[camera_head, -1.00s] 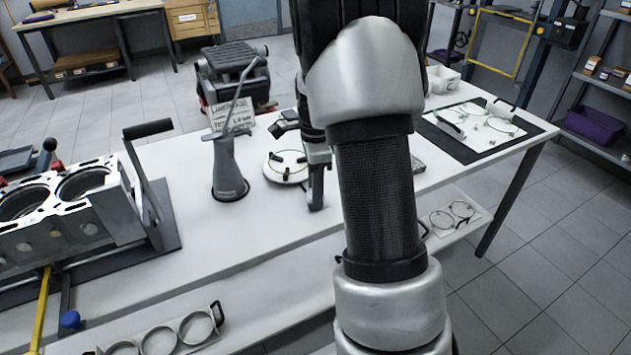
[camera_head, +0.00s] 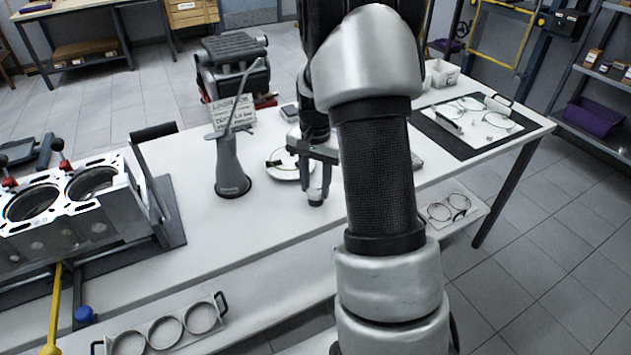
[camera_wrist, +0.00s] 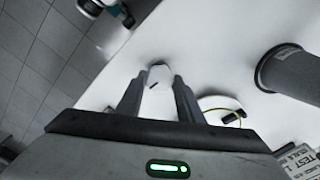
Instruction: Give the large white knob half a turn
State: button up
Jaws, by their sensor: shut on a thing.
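The large white knob (camera_wrist: 160,74) shows in the wrist view between the fingertips, a pale rounded piece with a small dark mark on its near side. It almost blends with the white table behind it. My gripper (camera_wrist: 159,80) is shut on it, one finger on each side. In the head view my gripper (camera_head: 316,198) points down at the front part of the white table.
A white round plate (camera_head: 276,174) with a green ring stands just behind and left of my gripper. A grey cone-shaped stand (camera_head: 231,170) is further left, and the engine block (camera_head: 75,215) at the far left. A black mat (camera_head: 432,133) with parts lies at right.

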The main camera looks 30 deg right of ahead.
jog(key=n+p, duration=0.1)
jog(key=n, duration=0.4)
jog(key=shift+r+n, duration=0.1)
jog(key=shift+n, duration=0.2)
jog(key=n+p, duration=0.1)
jog(key=n, duration=0.3)
jog(key=n+p, duration=0.1)
jog(key=n, duration=0.4)
jog(key=shift+p, duration=0.3)
jog(key=n+p, duration=0.1)
jog(key=n, duration=0.3)
jog(key=shift+n+p, duration=0.3)
jog(key=shift+p, duration=0.05)
jog(key=o, duration=1.1)
